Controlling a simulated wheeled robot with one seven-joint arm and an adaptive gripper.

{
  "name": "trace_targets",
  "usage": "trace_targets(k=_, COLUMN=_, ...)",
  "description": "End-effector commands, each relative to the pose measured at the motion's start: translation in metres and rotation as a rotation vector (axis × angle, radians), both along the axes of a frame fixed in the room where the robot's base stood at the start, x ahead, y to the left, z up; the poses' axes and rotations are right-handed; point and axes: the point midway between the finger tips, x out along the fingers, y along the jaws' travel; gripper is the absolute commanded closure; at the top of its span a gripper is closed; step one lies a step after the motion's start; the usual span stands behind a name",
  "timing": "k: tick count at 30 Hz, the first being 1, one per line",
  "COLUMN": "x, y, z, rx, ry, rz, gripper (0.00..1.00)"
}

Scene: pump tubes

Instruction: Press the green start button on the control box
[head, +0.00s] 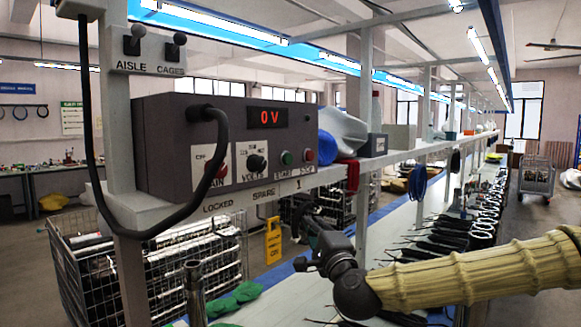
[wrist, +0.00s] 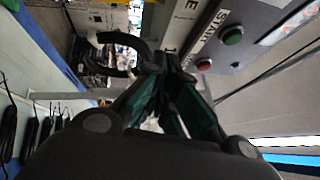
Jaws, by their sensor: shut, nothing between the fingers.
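The grey control box (head: 165,130) sits on the shelf in the head view. Its red display (head: 268,117) reads 0 V. The green start button (head: 287,158) is on its front, right of the volts knob (head: 257,163) and left of a red button (head: 309,155). My gripper (head: 305,215) is in front of the shelf and below the buttons, fingers pointing up, shut and empty. In the wrist view the gripper's fingers (wrist: 172,65) are together. The green button (wrist: 232,36) and red button (wrist: 204,64) show up and to the right, apart from the fingertips.
A thick black cable (head: 150,228) loops from the box down in front of the shelf on the left. A main switch with a red handle (head: 215,168) is left of the volts knob. Several black tubes (head: 440,240) lie on the bench right of my gripper.

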Motion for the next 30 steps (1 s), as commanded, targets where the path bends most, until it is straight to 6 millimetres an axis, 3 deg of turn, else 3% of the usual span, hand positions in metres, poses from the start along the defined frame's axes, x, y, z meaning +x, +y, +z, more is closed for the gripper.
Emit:
trace_targets(k=1, x=0.001, y=-0.009, z=0.027, rx=0.038, ry=-0.025, rz=-0.012, gripper=1.0)
trace_targets(k=6, x=0.0, y=-0.031, z=0.094, rx=0.141, ry=-0.096, rz=-0.037, gripper=1.0)
trace_targets(k=12, x=-0.004, y=-0.047, z=0.134, rx=0.205, ry=-0.139, rz=-0.051, gripper=1.0)
trace_targets(k=30, x=0.0, y=-0.043, z=0.141, rx=0.215, ry=-0.145, rz=-0.052, gripper=1.0)
